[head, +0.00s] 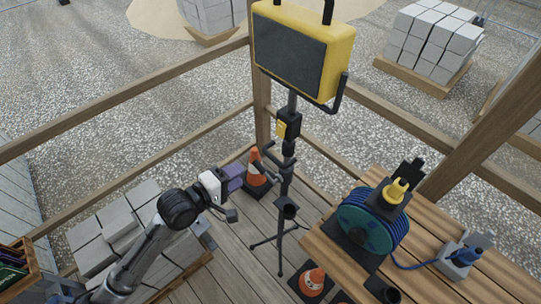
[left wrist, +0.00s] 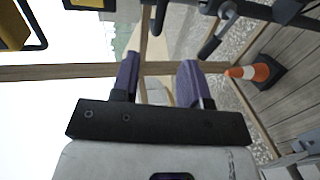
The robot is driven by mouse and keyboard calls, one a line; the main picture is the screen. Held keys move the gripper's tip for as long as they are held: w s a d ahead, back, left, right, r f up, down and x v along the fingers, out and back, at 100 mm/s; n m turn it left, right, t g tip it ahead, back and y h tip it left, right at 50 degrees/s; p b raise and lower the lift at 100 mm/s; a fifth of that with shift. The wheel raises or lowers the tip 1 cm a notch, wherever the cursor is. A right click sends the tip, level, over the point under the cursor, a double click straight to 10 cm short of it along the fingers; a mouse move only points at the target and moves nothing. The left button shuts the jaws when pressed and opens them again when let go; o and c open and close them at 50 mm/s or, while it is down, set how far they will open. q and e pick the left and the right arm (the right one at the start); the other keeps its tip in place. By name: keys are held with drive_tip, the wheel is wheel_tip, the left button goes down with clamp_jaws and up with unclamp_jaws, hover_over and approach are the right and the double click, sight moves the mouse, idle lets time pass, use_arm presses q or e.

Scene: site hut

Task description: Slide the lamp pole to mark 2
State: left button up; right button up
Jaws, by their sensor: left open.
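The work lamp (head: 302,50) has a yellow housing with a dark face and sits on top of a black lamp pole (head: 286,185) on a tripod. A yellow-and-black clamp (head: 287,125) is on the upper pole, with levers below it. My left gripper (head: 236,178) has purple fingers and is just left of the pole, apart from it. In the left wrist view the fingers (left wrist: 160,78) are spread with nothing gripped between them. Black pole fittings (left wrist: 218,30) and part of the yellow lamp (left wrist: 14,28) show along the top there. I cannot make out mark 2. My right gripper is out of view.
A wooden table (head: 460,215) at right holds a blue cable reel (head: 368,220) and a blue plug in a grey socket (head: 462,258). Traffic cones stand behind the pole (head: 256,168) and below it (head: 312,278). Grey blocks (head: 100,240) lie at left. Wooden railings (head: 120,88) enclose the deck.

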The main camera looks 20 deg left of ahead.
sight(271, 155)
use_arm(q)
drive_tip(key=p+x, duration=0.1)
drive_tip(key=x, duration=1.1)
drive_tip(key=shift+p, duration=0.35)
drive_tip(key=shift+w+d+f, duration=0.2)
drive_tip(key=shift+w+d, duration=0.1)
drive_tip(key=shift+w, duration=0.25)
drive_tip(key=shift+c, duration=0.2)
clamp_jaws()
